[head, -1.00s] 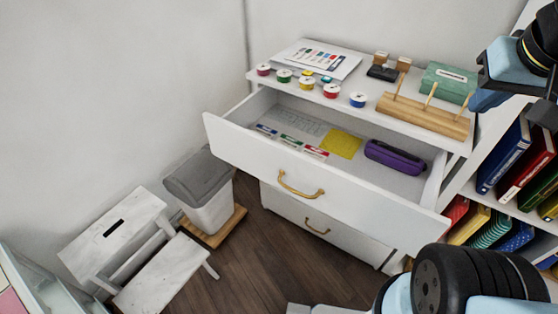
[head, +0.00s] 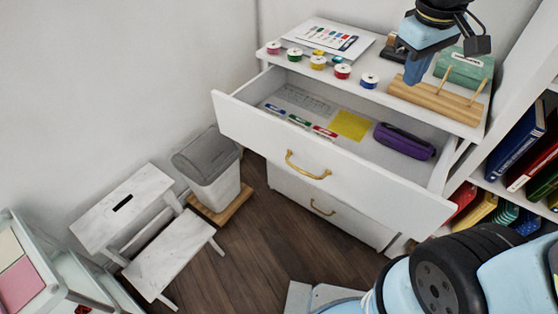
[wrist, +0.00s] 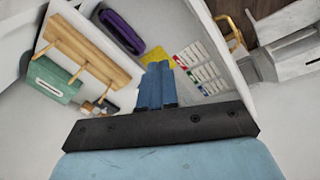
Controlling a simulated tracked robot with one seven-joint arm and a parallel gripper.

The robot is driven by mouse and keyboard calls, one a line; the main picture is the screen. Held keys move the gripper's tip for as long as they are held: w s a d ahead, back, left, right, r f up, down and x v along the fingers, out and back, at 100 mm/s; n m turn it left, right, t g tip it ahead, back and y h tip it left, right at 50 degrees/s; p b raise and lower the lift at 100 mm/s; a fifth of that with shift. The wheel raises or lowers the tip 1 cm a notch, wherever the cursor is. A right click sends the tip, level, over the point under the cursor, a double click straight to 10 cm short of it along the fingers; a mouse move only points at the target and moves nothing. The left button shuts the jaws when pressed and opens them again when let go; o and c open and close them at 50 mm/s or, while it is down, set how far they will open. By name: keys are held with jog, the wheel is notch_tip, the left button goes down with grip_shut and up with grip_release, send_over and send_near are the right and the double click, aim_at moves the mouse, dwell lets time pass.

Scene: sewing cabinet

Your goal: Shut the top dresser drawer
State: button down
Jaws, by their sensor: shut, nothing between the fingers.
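The top dresser drawer (head: 330,168) is pulled far out of the white dresser. Its front panel has a brass handle (head: 306,166). Inside lie a purple case (head: 405,141), a yellow sheet (head: 350,126) and several small colour-labelled packets. My gripper (head: 415,80) is over the right part of the dresser top in the head view, apart from the drawer front. In the wrist view my blue fingers (wrist: 157,75) are together and empty, pointing toward the open drawer, with the purple case (wrist: 121,31) and yellow sheet (wrist: 156,54) beyond them.
The dresser top (head: 385,92) holds several thread spools, a wooden spool rack (head: 435,101), a green box (head: 464,68) and a printed sheet. A bookshelf stands at the right. A white step stool (head: 140,222) and a bin (head: 208,168) stand left. Dark floor is open before the dresser.

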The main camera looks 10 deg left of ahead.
jog(key=s+a+f+n+h, duration=0.1)
jog(key=a+f+n+h, duration=0.1)
jog(key=a+f+n, duration=0.45)
jog(key=s+a+f+n+t+h, duration=0.15)
jog(key=a+f, duration=0.25)
jog(key=a, duration=0.6)
jog(key=a+f+n+g+h, duration=0.1)
jog(key=a+f+n+h, duration=0.1)
jog(key=a+f+n, duration=0.5)
jog(key=s+a+f+n+t, duration=0.3)
jog(key=s+a+f, duration=0.35)
jog(key=a, duration=0.35)
jog(key=w+d+f, duration=0.6)
jog(key=w+d, duration=0.1)
jog(key=d, duration=0.1)
jog(key=shift+d+f+n+h, duration=0.15)
jog(key=shift+f+n+h, duration=0.15)
jog(key=shift+h, duration=0.05)
jog(key=shift+t, duration=0.25)
